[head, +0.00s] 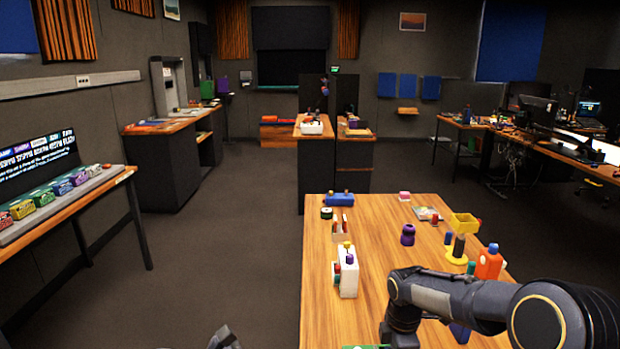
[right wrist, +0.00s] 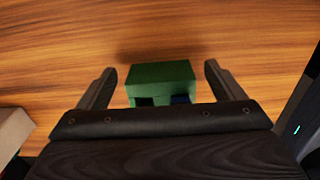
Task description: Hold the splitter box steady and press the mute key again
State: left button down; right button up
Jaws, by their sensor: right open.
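In the right wrist view a green box (right wrist: 160,75) with dark recesses on its near side lies on the wooden table, between the spread fingers of my right gripper (right wrist: 160,66). The gripper is open, with a gap on each side of the box. In the head view only a green sliver (head: 366,347) shows at the bottom edge, beside my right arm. I cannot tell which thing is the splitter box, and no mute key can be made out. A small grey tip (head: 224,338), seemingly of my left arm, shows at the bottom; its jaws cannot be read.
On the table (head: 375,250) stand a white box (head: 348,281) with coloured knobs, a blue box (head: 340,199), a purple piece (head: 408,236), a yellow tray (head: 464,223) and an orange bottle (head: 488,264). The table's middle is mostly clear. A bench with coloured boxes (head: 62,187) is at left.

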notch_tip(320, 180, up, 12)
jog(key=shift+f, duration=0.2)
jog(key=shift+o, duration=0.2)
jog(key=shift+o, duration=1)
jog(key=shift+r+p, duration=3)
jog(key=shift+p, duration=0.25)
jog(key=shift+r, duration=0.1)
notch_tip(320, 180, up, 4)
jog(key=p, duration=0.4)
